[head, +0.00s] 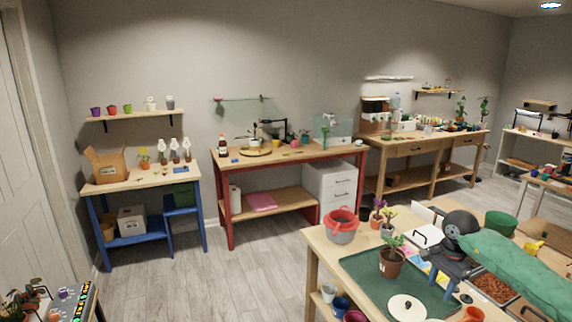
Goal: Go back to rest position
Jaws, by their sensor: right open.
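My right arm comes in from the lower right over the near wooden table (311,242). Its gripper (441,286) hangs above the right part of a green mat (358,277), fingers pointing down, spread and empty. A brown pot with a small leafy plant (391,263) stands upright on the mat, to the left of the gripper and apart from it. My arm hides part of the table's right side. My left gripper is not in view.
Blue (145,186) and red (285,158) benches line the wall. The floor between is clear.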

